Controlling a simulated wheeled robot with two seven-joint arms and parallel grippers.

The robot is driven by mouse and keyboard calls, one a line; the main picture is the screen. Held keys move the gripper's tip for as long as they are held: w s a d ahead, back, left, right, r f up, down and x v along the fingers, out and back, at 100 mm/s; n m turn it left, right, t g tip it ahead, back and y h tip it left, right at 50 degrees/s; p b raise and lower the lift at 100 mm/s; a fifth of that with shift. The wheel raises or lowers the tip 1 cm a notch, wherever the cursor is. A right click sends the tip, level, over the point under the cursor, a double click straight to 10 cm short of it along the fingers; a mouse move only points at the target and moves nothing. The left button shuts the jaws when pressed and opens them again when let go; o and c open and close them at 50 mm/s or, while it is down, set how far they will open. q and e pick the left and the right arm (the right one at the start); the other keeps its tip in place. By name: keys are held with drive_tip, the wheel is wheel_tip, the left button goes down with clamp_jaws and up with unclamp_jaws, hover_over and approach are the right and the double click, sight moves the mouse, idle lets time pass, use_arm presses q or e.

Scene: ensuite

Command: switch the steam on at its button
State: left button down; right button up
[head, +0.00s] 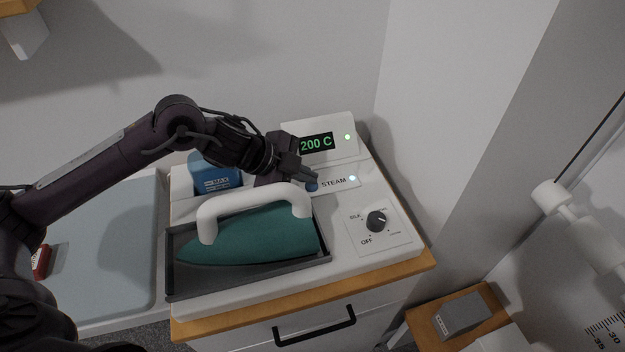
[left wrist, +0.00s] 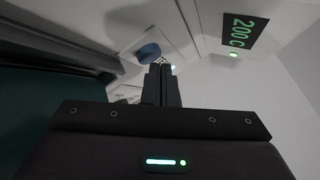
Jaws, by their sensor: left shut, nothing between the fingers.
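The steam button (head: 312,186) is a small blue round knob beside the word STEAM on a white plate. A lit light (head: 352,178) shows at the right end of that plate. In the left wrist view the blue button (left wrist: 148,52) is just beyond and left of the fingertips. My left gripper (head: 308,177) is shut and empty, its tips close to the button; I cannot tell whether they touch it. It also shows in the left wrist view (left wrist: 160,70). My right gripper is not in view.
A teal iron (head: 255,237) with a white handle rests in a dark tray below my gripper. A display (head: 316,142) reads 200 C. A dial (head: 376,220) sits at the right. A blue water tank (head: 216,179) stands behind the iron. A wall rises at the right.

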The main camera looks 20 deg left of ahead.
sight(306, 186)
use_arm(q)
drive_tip(key=shift+r, duration=0.55)
drive_tip(key=shift+r+p, duration=0.1)
drive_tip(key=shift+p, duration=0.25)
drive_tip(key=shift+r+p, duration=0.65)
wheel_tip(306, 186, up, 4)
drive_tip(key=p, duration=0.4)
drive_tip(key=shift+r, duration=0.25)
